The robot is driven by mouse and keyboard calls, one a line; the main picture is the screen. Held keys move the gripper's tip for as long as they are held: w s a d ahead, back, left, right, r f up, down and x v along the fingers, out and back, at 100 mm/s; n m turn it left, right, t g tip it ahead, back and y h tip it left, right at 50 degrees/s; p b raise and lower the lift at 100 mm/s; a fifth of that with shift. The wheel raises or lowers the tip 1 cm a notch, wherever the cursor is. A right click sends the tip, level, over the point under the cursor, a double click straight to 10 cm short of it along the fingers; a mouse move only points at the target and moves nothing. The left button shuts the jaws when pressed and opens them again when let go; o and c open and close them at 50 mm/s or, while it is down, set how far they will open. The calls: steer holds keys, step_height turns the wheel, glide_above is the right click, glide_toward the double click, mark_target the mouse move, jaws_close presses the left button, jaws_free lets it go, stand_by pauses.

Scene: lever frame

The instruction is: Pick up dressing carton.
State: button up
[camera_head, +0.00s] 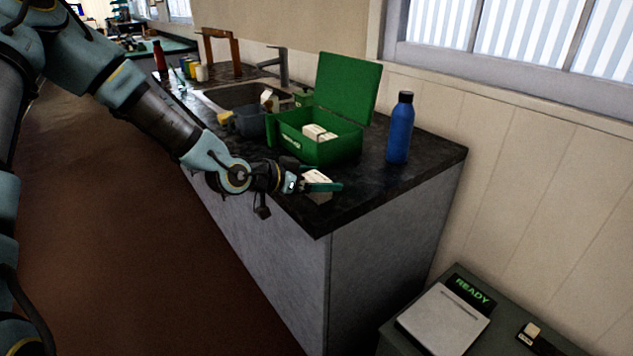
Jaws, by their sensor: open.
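A small white carton (318,178), which looks like the dressing carton, sits on the dark counter near its front edge. My gripper (326,186) is open at the carton, with its green fingers beside it and partly covering it. I cannot tell whether the fingers touch it. An open green box (320,150) with its lid up stands just behind, holding more white packs (319,133).
A blue bottle (400,128) stands right of the green box. A dark pot (248,123) and a sink with a tap (283,66) are to the left. A lower cabinet at right bears a flat plate (444,320) and a display reading READY (472,291).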

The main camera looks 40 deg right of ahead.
steer(key=shift+x, duration=1.1)
steer(key=c, duration=1)
